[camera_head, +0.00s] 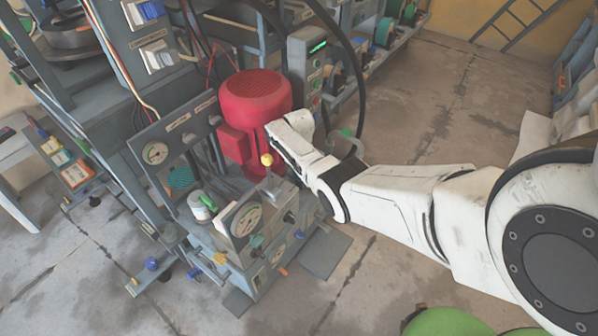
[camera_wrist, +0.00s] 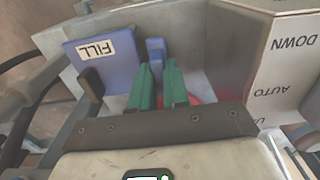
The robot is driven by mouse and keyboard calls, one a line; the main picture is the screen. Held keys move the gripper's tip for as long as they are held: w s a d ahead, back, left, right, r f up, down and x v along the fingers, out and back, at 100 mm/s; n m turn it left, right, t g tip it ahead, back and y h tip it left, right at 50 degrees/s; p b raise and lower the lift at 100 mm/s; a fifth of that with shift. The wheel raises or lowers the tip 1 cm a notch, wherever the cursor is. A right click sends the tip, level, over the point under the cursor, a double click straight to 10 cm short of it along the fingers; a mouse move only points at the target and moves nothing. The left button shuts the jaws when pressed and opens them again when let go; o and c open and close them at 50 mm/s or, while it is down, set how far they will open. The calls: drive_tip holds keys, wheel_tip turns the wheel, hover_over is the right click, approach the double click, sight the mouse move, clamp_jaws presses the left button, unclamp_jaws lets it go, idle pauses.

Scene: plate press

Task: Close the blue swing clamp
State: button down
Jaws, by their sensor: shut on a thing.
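In the wrist view, my gripper (camera_wrist: 157,66) has two green fingers close together, shut on a narrow upright blue piece (camera_wrist: 156,48). I take this piece to be part of the blue swing clamp; the fingers hide its lower part. A wider blue plate labelled FILL (camera_wrist: 96,52) stands just left of the fingers, with a dark stub (camera_wrist: 92,84) in front of it. I cannot tell whether plate and piece are joined. In the head view, my arm reaches from the right to the machine beside the red motor (camera_head: 256,92); the fingertips and the clamp cannot be made out there.
A grey panel with DOWN and AUTO labels (camera_wrist: 285,75) stands right of the fingers. A yellow-knobbed lever (camera_head: 267,160) and a gauge box (camera_head: 246,219) are close to my arm's end. A black hose (camera_head: 360,85) hangs behind. Floor at the right back is clear.

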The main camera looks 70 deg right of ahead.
drive_tip(key=c, duration=1.1)
unclamp_jaws()
wheel_tip(320, 180, up, 11)
drive_tip(key=p, duration=0.4)
drive_tip(key=shift+f+p, duration=0.15)
drive_tip(key=shift+p, duration=0.15)
